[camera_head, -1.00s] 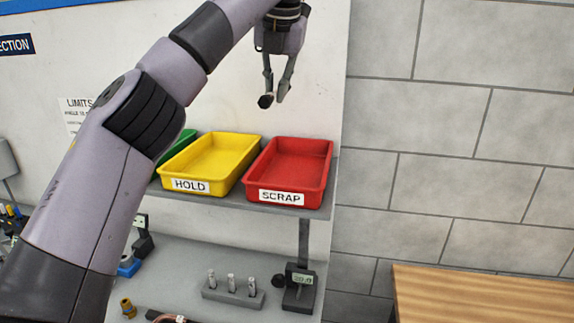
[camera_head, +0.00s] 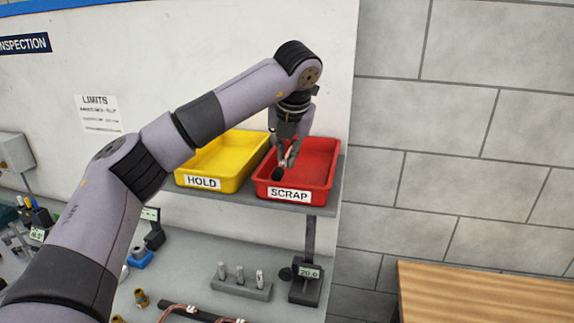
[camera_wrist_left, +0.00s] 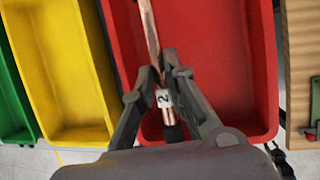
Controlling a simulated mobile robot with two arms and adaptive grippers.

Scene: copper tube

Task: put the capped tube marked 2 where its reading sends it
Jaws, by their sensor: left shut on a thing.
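My left gripper (camera_head: 287,160) is at the red SCRAP tray (camera_head: 325,160), over its left part. In the left wrist view my left gripper (camera_wrist_left: 163,75) is shut on a copper tube (camera_wrist_left: 150,32) with a white tag (camera_wrist_left: 164,98) marked 2. The tube lies lengthwise over the red tray's floor (camera_wrist_left: 225,60), with a dark end toward the wrist. I cannot tell whether the tube touches the tray. In the head view the gripper hides most of the tube; a dark end shows. My right gripper is not in view.
The yellow HOLD tray (camera_head: 215,160) stands left of the red one on the shelf. A green tray (camera_wrist_left: 12,100) shows beyond it in the wrist view. Below are a gauge reading 20.0 (camera_head: 309,273), a block with several pins (camera_head: 241,288) and copper tubing (camera_head: 183,308).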

